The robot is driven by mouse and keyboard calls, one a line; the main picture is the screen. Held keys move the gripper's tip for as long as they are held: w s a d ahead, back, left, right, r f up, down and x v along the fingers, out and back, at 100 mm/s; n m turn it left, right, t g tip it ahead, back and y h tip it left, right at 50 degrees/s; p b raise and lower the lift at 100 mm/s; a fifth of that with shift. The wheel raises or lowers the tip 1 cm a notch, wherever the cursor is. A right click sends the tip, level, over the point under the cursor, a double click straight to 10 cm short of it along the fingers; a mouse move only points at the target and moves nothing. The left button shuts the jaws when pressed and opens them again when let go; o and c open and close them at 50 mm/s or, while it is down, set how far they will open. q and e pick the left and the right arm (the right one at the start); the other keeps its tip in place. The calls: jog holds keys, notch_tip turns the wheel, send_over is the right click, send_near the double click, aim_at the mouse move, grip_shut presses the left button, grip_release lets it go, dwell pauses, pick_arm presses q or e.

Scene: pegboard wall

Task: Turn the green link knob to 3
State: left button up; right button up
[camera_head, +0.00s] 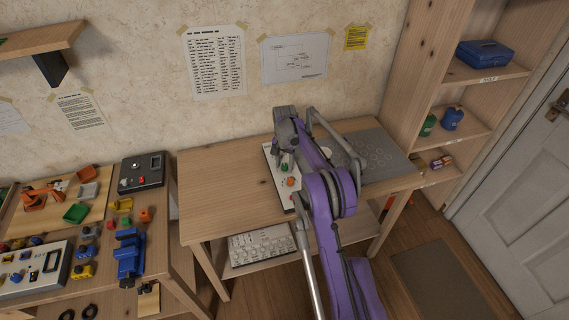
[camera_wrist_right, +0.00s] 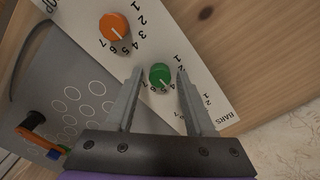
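The green knob (camera_wrist_right: 159,75) sits on a white panel (camera_wrist_right: 208,80) and shows between the two fingers of my right gripper (camera_wrist_right: 160,73) in the right wrist view. The fingers are apart, one on each side of the knob, with no clear contact. A pale pointer mark on the knob points to the lower right in that view. Fingers hide part of its number scale, so I cannot tell its setting. In the head view the green knob (camera_head: 284,167) shows just below my right gripper (camera_head: 282,157). My left gripper is not in view.
An orange knob (camera_wrist_right: 114,26) with its own number scale is beside the green one on the panel. A grey mat with circles (camera_head: 372,155) lies right of the panel. The table's left part (camera_head: 220,190) is clear. A second bench with a blue vise (camera_head: 131,257) stands left.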

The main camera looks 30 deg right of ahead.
aim_at(285, 166)
grip_shut()
jog(key=shift+n, duration=0.3)
jog(key=shift+n+b, duration=0.4)
jog(key=shift+n, duration=2.2)
jog(key=shift+o, duration=1.3)
grip_release()
notch_tip(285, 166, up, 11)
